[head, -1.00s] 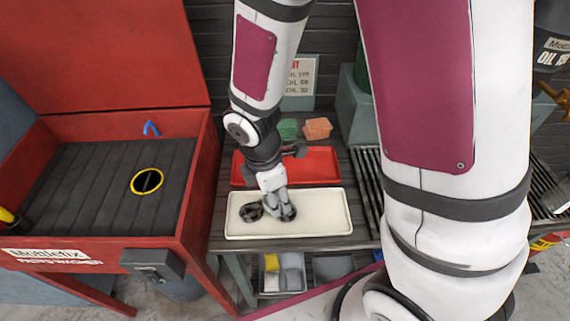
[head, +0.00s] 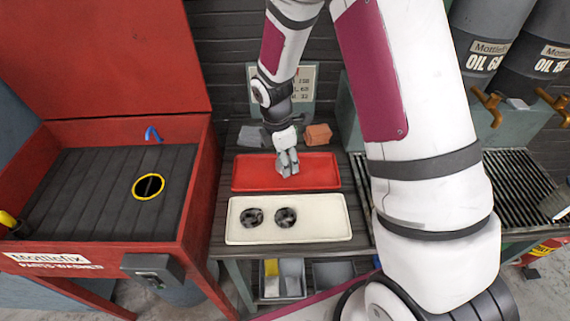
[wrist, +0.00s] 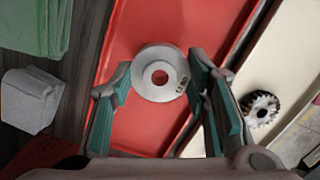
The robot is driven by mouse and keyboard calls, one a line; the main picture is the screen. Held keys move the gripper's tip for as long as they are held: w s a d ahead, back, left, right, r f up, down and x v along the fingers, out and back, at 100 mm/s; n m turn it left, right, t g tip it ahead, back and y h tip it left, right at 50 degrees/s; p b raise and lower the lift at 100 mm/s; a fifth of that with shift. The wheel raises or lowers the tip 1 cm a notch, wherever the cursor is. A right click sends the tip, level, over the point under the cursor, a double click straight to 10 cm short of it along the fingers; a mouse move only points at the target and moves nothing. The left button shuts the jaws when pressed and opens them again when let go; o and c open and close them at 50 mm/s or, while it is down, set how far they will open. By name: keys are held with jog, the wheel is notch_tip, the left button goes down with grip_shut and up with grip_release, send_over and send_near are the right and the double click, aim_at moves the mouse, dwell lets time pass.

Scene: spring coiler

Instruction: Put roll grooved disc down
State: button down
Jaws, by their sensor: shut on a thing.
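The roll grooved disc (wrist: 147,91) is a pale grey ring with a round centre hole and small dark marks on its face. My gripper (wrist: 160,74) is shut on it, with teal-padded fingers on its left and right sides. In the wrist view the disc is over the red tray (wrist: 142,135). In the head view my gripper (head: 288,164) points down over the middle of the red tray (head: 320,172); the disc is hard to make out there. I cannot tell whether the disc touches the tray.
The cream tray (head: 330,222) in front holds two dark toothed round parts (head: 252,217); one shows in the wrist view (wrist: 260,108). Behind the red tray are a grey stack (head: 252,137) and an orange stack (head: 318,134). A red parts washer (head: 100,240) stands left.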

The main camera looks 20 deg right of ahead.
jog(key=shift+f, duration=1.05)
jog(key=shift+f, duration=0.15)
jog(key=c, duration=0.9)
grip_release()
